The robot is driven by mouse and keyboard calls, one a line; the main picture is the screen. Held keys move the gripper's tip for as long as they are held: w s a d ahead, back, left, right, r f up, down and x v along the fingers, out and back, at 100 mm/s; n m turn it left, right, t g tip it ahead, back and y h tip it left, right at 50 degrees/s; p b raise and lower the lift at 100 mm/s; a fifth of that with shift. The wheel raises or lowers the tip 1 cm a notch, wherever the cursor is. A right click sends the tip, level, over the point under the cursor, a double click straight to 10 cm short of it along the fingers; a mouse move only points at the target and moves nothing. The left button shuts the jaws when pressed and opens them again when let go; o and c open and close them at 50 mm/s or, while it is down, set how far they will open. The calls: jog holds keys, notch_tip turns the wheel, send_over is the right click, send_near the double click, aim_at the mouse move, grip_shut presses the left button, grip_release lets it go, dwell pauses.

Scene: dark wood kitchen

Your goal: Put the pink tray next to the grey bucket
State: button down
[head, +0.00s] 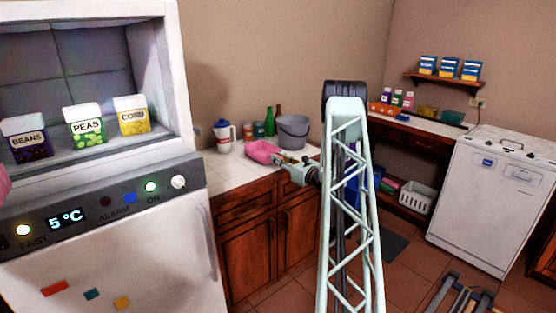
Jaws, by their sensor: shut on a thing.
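The pink tray (262,150) is at the white counter, just left and in front of the grey bucket (293,132), small in the head view. My gripper (281,161) is at the tray's right front side and is shut on it. The fingertips are too small to make out clearly. I cannot tell whether the tray rests on the counter or is held slightly above it. The grey bucket stands upright on the counter near the wall, its lower front partly covered by the tray and gripper.
A white pitcher with a blue lid (223,136) stands left of the tray, with small jars (253,131) and a green bottle (270,122) behind. The counter (226,170) has free room in front of the pitcher. A fridge (110,250) stands at left, a white dishwasher (490,205) at right.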

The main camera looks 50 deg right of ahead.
jog(key=shift+f, duration=0.15)
jog(key=c, duration=2.5)
grip_release()
jog(key=shift+s, duration=0.2)
jog(key=p+v, duration=0.1)
jog(key=v, duration=1)
jog(key=shift+s+a+p, duration=0.2)
jog(key=shift+s+p, duration=0.05)
jog(key=shift+p, duration=0.05)
